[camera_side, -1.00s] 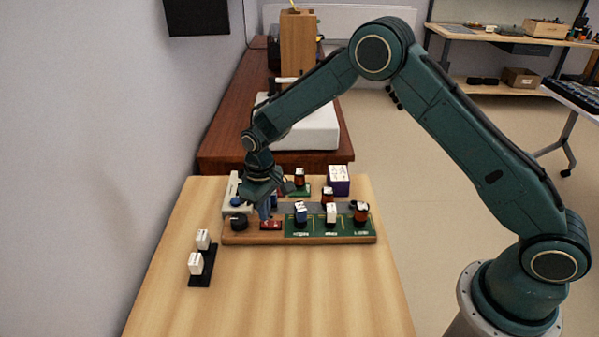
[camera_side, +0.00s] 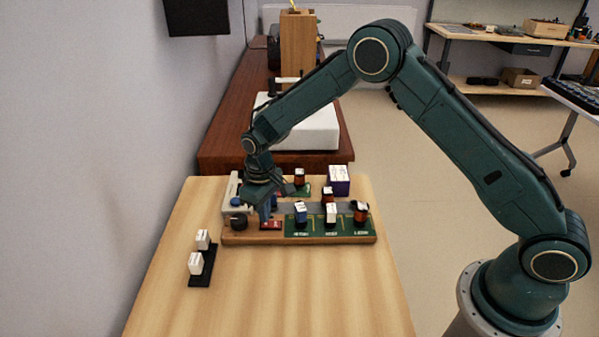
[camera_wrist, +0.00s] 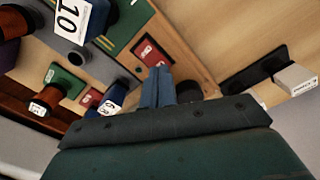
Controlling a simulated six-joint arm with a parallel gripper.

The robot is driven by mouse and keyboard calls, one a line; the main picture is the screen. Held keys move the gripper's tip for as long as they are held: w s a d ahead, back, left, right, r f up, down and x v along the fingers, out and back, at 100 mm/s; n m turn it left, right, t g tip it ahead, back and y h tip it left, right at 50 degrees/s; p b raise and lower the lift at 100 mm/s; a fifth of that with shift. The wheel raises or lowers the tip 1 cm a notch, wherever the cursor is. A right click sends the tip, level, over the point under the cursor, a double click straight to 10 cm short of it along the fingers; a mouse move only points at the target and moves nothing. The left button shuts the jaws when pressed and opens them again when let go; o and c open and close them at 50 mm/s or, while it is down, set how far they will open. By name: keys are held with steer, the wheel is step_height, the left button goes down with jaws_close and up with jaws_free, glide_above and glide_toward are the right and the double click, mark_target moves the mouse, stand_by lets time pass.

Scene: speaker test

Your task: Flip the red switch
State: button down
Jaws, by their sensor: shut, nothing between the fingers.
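A red switch plate (camera_side: 271,225) sits on the front left part of the wooden board (camera_side: 255,239). In the wrist view a red plate (camera_wrist: 150,53) lies just beyond my fingertips, and a second red plate (camera_wrist: 90,98) lies further left. The lever of the switch cannot be made out. My gripper (camera_side: 265,218) points down at the left part of the board, right beside the front red plate. Its blue fingers (camera_wrist: 158,72) are together with nothing between them. I cannot tell whether the tips touch the switch.
A black knob (camera_side: 239,222) is just left of my fingers. Blue, white and red-brown parts stand on the green panel (camera_side: 347,232) to the right. The table front (camera_side: 290,295) is clear.

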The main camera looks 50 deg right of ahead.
steer(key=shift+f, duration=0.65)
stand_by(0.7)
steer(key=shift+r, duration=3.45)
steer(key=shift+r, duration=0.1)
